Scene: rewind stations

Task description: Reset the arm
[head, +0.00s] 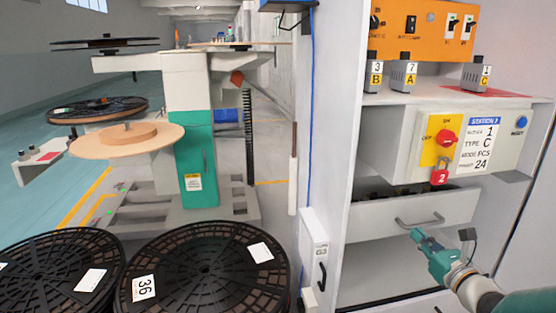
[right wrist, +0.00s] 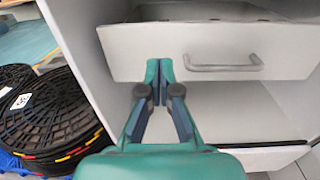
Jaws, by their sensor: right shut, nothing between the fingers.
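My right gripper (head: 416,236) is at the lower right of the head view, in front of the cabinet and just below the drawer (head: 372,222). Its teal fingers are together with nothing between them. In the right wrist view the closed fingertips (right wrist: 159,68) point toward the lower edge of the drawer front (right wrist: 130,55), left of its handle (right wrist: 224,65). I cannot tell whether they touch it. The drawer is partly pulled out, with dark things inside in the head view. My left gripper is in neither view.
Above the drawer is a station panel (head: 400,150) with a red switch (head: 446,138), a red padlock (head: 440,177) and a blue button (head: 521,122). Labelled blocks (head: 403,75) stand on the shelf. Black reels (head: 205,270) lie at lower left. A rewind machine (head: 187,85) stands behind.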

